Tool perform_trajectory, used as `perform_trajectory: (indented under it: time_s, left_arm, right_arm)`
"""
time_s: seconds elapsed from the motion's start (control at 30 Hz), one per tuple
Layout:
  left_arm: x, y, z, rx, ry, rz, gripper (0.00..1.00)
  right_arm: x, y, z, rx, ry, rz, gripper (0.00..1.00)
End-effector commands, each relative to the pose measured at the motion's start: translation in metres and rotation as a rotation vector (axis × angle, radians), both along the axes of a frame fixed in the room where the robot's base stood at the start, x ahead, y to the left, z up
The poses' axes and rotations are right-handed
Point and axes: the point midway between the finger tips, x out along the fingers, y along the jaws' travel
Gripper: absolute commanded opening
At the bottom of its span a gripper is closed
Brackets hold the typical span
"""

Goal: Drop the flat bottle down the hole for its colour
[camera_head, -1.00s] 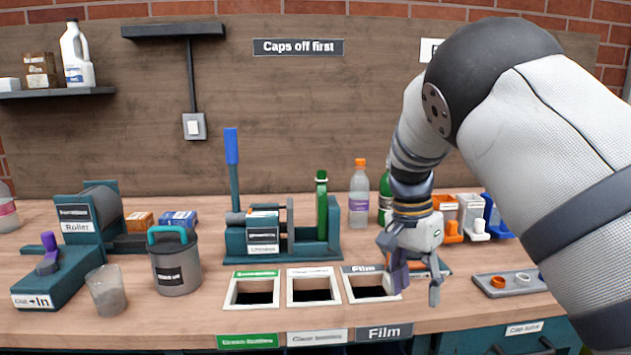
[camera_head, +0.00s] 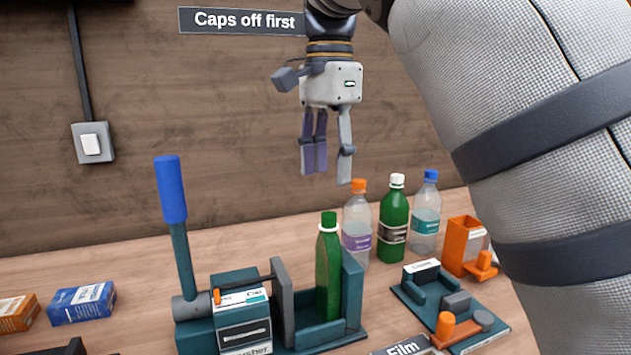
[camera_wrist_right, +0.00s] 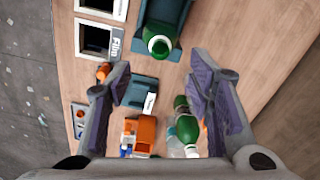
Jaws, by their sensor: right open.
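A narrow green bottle (camera_head: 328,275) stands upright in the teal crusher (camera_head: 235,290), beside its grey plate. It also shows from above in the right wrist view (camera_wrist_right: 160,45); I cannot tell if its top is a cap. My right gripper (camera_head: 328,168) is open and empty, fingers pointing down, higher than the bottle in the head view. In the wrist view its fingers (camera_wrist_right: 160,85) are apart with nothing between them. The Film hole (camera_wrist_right: 95,40) is in the wrist view, with part of another hole (camera_wrist_right: 103,6) beside it. The green hole is not recognisable now. My left gripper is not in view.
A bottle with an orange cap (camera_head: 356,232), a green bottle with a white cap (camera_head: 393,228) and one with a blue cap (camera_head: 425,222) stand behind. A teal fixture (camera_head: 455,305) and an orange bin (camera_head: 462,245) are at right. The crusher's blue-handled lever (camera_head: 172,190) stands tall.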

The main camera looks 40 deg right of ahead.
Motion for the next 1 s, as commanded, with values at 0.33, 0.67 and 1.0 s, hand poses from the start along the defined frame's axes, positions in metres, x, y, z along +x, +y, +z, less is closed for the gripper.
perform_trajectory:
  time_s: [0.33,0.67,1.0]
  left_arm:
    - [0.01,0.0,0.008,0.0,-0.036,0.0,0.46]
    - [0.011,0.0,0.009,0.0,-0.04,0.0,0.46]
    - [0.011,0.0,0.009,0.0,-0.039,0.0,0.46]
  right_arm:
    - [-0.001,0.0,-0.077,-0.001,-0.001,0.002,0.48]
    - [0.0,0.0,-0.095,-0.001,-0.002,0.004,0.48]
    - [0.001,0.0,-0.095,-0.001,-0.001,0.003,0.0]
